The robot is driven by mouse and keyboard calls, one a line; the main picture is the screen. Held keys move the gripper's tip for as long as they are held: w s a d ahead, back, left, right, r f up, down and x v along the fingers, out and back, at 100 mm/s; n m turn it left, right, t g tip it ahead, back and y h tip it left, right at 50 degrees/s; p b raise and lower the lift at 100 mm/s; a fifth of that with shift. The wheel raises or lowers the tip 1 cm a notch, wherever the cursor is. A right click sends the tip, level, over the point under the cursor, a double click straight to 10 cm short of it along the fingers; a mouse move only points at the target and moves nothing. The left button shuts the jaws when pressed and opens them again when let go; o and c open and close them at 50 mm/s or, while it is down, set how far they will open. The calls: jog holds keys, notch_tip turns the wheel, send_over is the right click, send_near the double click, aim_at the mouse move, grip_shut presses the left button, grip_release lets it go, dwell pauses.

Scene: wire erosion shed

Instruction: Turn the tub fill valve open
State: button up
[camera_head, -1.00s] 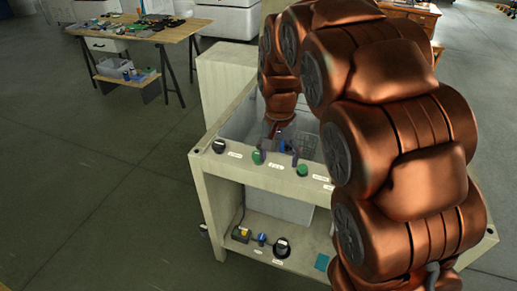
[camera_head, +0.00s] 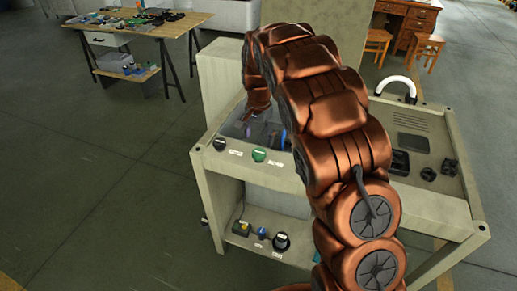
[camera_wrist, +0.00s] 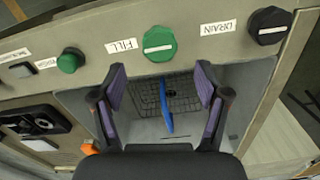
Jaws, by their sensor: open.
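The tub fill valve is a green round knob (camera_wrist: 160,43) with a white line across it, beside a FILL label (camera_wrist: 123,46) on the tub's front ledge. In the wrist view the line lies nearly along the ledge. The green knob also shows in the head view (camera_head: 259,155). My gripper (camera_wrist: 160,67) is open and empty, over the tub. Its two fingers point toward the knob, one to each side, and appear not to touch it. In the head view my gripper is small and partly hidden by my arm.
A black knob (camera_wrist: 268,26) with a DRAIN label stands beside the green one. Another green knob (camera_wrist: 70,60) is on the other side. The tub (camera_wrist: 255,85) holds a blue piece over a dark grate. A work table (camera_head: 150,31) stands behind left; floor at left is clear.

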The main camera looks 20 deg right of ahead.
aim_at(259, 152)
jog(key=shift+f+p, duration=1.05)
jog(key=shift+f, duration=2.05)
jog(key=c, duration=1.2)
